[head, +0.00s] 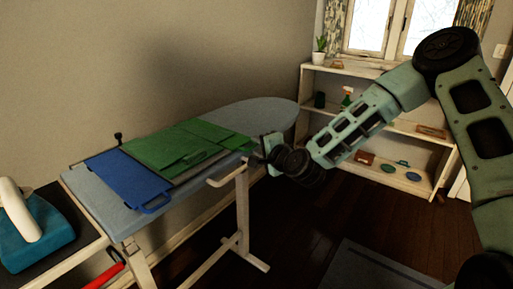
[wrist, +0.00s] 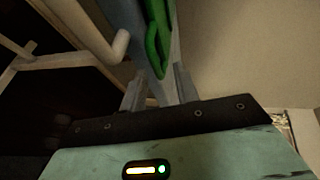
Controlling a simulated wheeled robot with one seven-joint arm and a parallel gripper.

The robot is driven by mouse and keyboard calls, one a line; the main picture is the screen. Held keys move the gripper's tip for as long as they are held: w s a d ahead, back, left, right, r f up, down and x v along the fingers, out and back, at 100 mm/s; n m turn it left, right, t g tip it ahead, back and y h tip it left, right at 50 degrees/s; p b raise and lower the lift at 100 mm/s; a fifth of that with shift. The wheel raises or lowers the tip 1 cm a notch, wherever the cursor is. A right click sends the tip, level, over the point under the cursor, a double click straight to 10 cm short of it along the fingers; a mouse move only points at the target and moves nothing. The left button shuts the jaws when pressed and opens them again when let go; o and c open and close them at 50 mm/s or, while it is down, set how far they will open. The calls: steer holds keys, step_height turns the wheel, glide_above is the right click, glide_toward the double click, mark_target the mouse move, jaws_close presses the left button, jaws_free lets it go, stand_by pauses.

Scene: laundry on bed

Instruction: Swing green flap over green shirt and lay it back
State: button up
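A folding board lies on the ironing board, with a blue flap (head: 128,178) and blue handle at its near left. The green shirt (head: 165,148) lies spread over its middle. The green flap (head: 236,143) is at the right end, close in colour to the shirt, so their border is hard to tell. My gripper (head: 266,150) is at this right end, beside the green flap. In the wrist view, a green handle loop (wrist: 152,42) reaches between the fingertips of my gripper (wrist: 159,72). The fingers stand apart, with gaps beside the loop; I see no clear grip.
The ironing board (head: 262,112) stands along the wall, with a pale rail (head: 228,176) near my gripper. A teal iron (head: 35,235) stands at the near left. A shelf (head: 385,130) with small items is at the back right.

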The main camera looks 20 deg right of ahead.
jaws_close()
